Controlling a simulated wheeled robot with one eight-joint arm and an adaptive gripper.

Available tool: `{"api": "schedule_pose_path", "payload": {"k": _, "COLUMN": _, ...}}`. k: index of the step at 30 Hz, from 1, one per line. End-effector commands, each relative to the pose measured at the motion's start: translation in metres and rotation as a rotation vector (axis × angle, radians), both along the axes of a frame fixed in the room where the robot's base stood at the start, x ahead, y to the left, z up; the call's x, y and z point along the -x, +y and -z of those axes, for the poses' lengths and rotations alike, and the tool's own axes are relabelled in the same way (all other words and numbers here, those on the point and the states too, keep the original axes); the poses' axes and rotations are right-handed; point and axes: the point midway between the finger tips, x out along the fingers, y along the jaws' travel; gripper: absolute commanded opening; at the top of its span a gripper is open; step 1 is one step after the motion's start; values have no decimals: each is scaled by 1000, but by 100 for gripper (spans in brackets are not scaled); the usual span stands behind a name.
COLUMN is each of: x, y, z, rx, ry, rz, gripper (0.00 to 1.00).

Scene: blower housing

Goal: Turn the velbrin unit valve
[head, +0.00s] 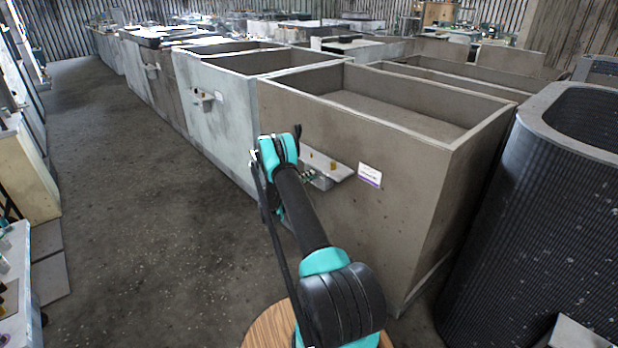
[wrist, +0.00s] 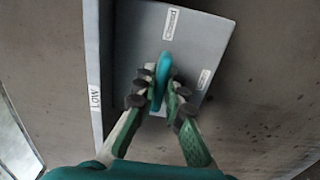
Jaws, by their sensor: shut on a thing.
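A teal valve handle (wrist: 164,66) stands out from a grey plate (wrist: 203,38) in the wrist view. The plate carries two small white labels whose text is too small to read. My gripper (wrist: 155,92) is shut on the handle, with dark finger pads on both sides of it. The handle's far end shows above the fingers. In the head view, my arm reaches to a small grey fixture (head: 338,170) on the front of a brown bin (head: 400,190). My gripper and the handle are mostly hidden there behind my arm.
A pale strip marked "LOW" (wrist: 95,98) runs beside the plate on its left. A white and purple label (head: 370,175) is on the bin front. A dark ribbed container (head: 540,210) stands close on the right. Open floor (head: 120,190) lies to the left.

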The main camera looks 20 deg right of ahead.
Motion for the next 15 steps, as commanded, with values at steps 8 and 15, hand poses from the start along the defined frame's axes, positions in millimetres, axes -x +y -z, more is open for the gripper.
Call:
{"api": "schedule_pose_path", "payload": {"k": 8, "x": 0, "y": 1, "z": 0, "rx": -1, "ry": 0, "rz": 0, "gripper": 32}}
{"api": "schedule_pose_path", "payload": {"k": 15, "x": 0, "y": 1, "z": 0, "rx": -1, "ry": 0, "rz": 0, "gripper": 32}}
